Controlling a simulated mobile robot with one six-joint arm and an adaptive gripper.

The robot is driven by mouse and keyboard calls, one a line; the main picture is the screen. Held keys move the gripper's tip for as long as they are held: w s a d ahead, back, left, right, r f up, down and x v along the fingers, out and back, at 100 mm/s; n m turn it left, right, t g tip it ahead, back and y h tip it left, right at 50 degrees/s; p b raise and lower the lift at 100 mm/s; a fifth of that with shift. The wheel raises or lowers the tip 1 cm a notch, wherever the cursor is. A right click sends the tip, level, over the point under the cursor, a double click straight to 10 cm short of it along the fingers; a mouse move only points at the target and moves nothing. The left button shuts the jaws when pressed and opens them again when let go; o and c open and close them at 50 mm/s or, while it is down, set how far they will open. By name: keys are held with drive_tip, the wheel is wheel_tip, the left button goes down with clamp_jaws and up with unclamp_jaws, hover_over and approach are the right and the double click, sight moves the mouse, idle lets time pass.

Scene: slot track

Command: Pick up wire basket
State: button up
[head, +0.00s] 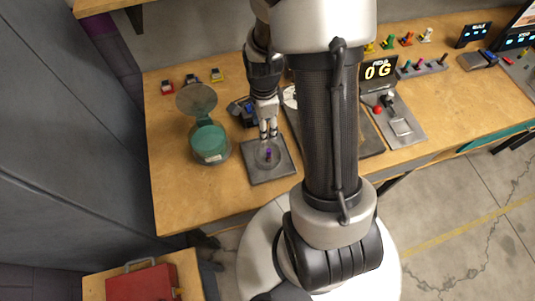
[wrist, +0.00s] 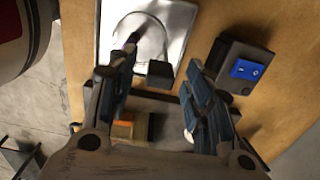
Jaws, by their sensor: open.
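I cannot clearly make out wire mesh. A small round, dark thing with a purple upright part (head: 268,155) sits on a square grey plate (head: 258,175); it may be the wire basket. In the wrist view its purple part (wrist: 133,40) shows beside my left finger, within a faint ring on the plate (wrist: 177,22). My gripper (head: 268,134) points down just above it, open, with no object visibly held. In the wrist view the gripper (wrist: 155,78) has its fingers apart. The fingers partly hide what lies below, and I cannot tell whether they touch it.
A teal jar (head: 208,144) with a raised round lid (head: 196,98) stands close left of the plate. A dark box with a blue switch (wrist: 247,68) is close by. The bench front-left (head: 175,205) is clear. A red toolbox (head: 141,286) lies below.

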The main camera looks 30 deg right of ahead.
drive_tip(key=shift+f, duration=0.55)
drive_tip(key=shift+c, duration=0.6)
clamp_jaws()
drive_tip(key=shift+r, duration=0.1)
